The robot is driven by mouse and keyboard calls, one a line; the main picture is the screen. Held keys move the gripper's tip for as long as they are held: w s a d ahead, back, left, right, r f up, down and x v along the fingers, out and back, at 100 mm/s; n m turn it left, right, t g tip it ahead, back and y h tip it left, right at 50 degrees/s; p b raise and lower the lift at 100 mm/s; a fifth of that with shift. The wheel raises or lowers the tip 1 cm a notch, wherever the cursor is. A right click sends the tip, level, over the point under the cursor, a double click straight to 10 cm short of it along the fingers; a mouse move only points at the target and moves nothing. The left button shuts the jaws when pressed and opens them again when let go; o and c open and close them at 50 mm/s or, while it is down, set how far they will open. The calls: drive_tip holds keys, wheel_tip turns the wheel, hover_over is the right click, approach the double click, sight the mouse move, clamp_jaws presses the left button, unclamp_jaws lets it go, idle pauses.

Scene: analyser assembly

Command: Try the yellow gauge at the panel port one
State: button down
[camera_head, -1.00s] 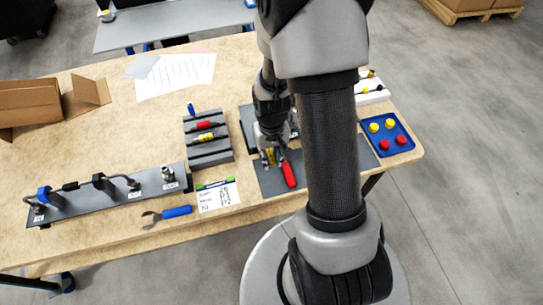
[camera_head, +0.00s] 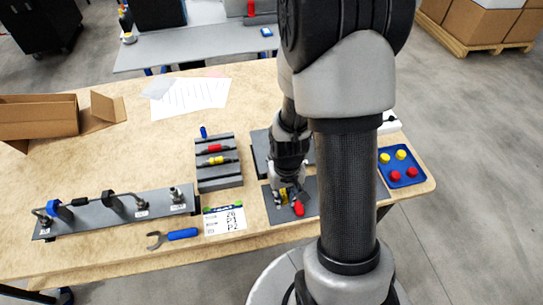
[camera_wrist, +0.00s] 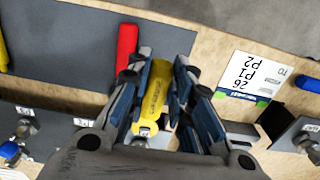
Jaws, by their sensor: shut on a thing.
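My gripper (camera_head: 288,198) is over the grey mat at the table's front. In the wrist view its fingers (camera_wrist: 160,85) are shut on a yellow cylindrical gauge (camera_wrist: 152,98) with dark print on its side. The gauge's lower end is close to a labelled fitting area, and I cannot tell whether it touches anything. The long fitting panel (camera_head: 85,220) is at the table's left, with several upright fittings and small labels. More labelled fittings (camera_wrist: 25,130) show at the lower left of the wrist view. I cannot read which label is port one.
A red handle (camera_wrist: 126,45) lies on the mat (camera_wrist: 70,40) beside the held gauge. A rack (camera_head: 220,178) holds a red and a yellow piece. A card (camera_head: 224,221), a blue wrench (camera_head: 182,234) and a blue tray (camera_head: 411,180) with caps lie around.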

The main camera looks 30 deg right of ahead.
drive_tip(key=shift+s+a+r, duration=0.1)
drive_tip(key=shift+s+a, duration=0.05)
drive_tip(key=shift+s, duration=0.25)
wheel_tip(320, 180, up, 10)
drive_tip(key=p, duration=0.8)
drive_tip(key=shift+w, duration=0.1)
